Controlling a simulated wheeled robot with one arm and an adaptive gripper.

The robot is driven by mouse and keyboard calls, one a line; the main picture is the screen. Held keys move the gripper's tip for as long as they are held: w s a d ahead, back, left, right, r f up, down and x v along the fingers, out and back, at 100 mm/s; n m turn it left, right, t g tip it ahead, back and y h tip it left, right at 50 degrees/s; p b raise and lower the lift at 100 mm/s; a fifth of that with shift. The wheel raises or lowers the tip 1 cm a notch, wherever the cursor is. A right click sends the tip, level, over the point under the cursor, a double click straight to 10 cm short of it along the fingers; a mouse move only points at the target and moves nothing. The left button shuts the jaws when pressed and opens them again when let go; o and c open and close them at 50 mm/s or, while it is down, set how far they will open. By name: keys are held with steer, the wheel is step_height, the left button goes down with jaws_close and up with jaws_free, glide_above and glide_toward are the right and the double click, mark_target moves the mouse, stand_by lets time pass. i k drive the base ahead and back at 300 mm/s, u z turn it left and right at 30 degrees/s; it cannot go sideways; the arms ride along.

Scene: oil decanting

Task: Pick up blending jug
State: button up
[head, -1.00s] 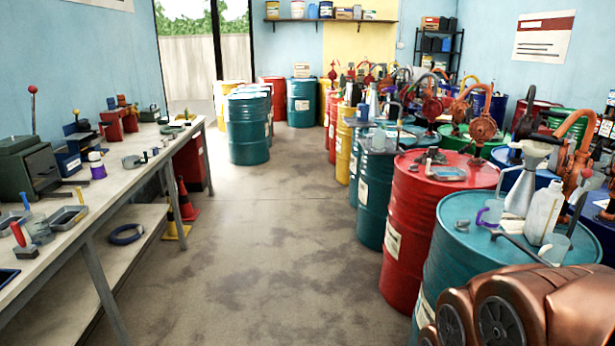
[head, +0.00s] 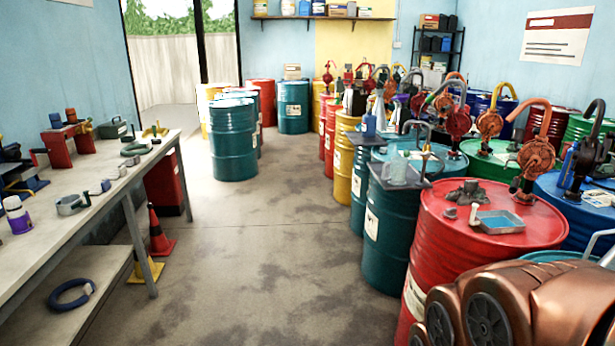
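A clear, pale jug (head: 396,168) stands upright on a dark tray on top of a teal drum (head: 390,240), right of the middle in the head view. It looks like a jug with a handle, but I cannot tell for certain that it is the blending jug. A blue bottle-like container (head: 368,124) stands behind it on another drum. My gripper is not in view; only copper-coloured parts of my own arm show at the bottom right.
A red drum (head: 450,240) with a shallow blue tray (head: 497,221) stands close at the right. Drums with hand pumps crowd behind it. A workbench (head: 90,200) runs along the left, with an orange cone (head: 160,238) beside it. The concrete aisle (head: 250,260) between is clear.

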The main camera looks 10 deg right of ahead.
mark_target(398, 164)
steer(key=z, duration=0.05)
steer(key=i, duration=0.1)
steer(key=z, duration=0.85)
steer(key=k, duration=0.3)
steer(key=u, duration=1.4)
steer(key=i, duration=1.85)
steer(key=z, duration=0.75)
